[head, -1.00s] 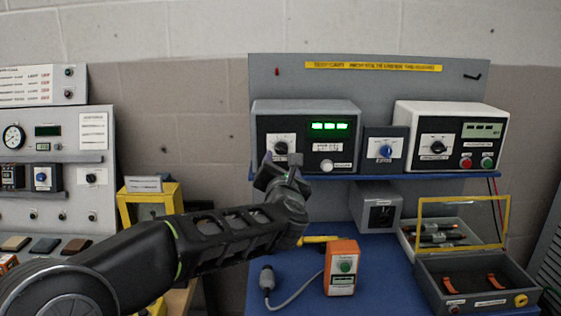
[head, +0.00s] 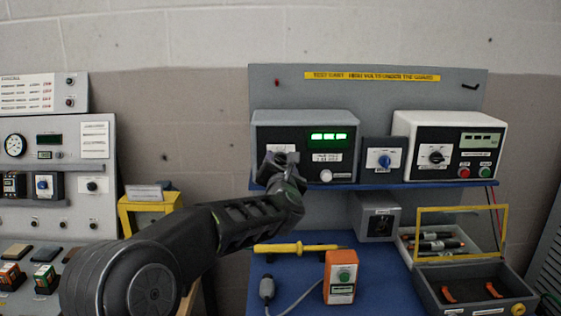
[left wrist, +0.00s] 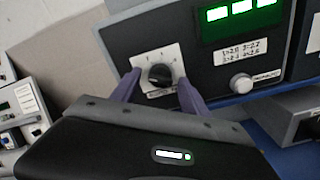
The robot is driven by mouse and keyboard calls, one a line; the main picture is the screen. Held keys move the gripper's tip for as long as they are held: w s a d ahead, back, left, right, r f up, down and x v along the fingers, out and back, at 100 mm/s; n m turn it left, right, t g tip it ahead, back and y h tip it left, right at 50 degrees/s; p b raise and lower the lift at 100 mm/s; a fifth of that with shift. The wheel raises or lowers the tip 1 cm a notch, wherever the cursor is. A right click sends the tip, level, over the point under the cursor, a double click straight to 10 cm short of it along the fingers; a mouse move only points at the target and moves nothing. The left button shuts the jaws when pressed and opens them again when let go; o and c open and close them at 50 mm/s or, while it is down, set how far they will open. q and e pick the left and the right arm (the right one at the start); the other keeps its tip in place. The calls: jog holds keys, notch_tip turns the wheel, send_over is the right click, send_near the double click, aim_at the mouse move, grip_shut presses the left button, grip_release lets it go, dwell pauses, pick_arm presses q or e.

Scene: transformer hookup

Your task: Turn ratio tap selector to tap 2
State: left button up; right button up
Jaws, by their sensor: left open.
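A grey instrument box (head: 305,117) with a lit green display (head: 328,136) stands on the blue shelf. In the left wrist view its black selector knob (left wrist: 160,76) sits on a white numbered dial plate; the exact setting is too small to read. A white label (left wrist: 240,52) with number lines is to its right. My right gripper is not in view.
A small panel with a blue knob (head: 384,160) and a white instrument (head: 450,118) stand to the right. On the blue table below are a yellow probe (head: 290,248), an orange tester (head: 340,277) and a grey case (head: 476,290).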

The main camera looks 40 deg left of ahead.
pick_arm(q)
jog(key=shift+w+a, duration=0.1)
jog(key=shift+w, duration=0.05)
jog(key=shift+c, duration=0.3)
grip_shut()
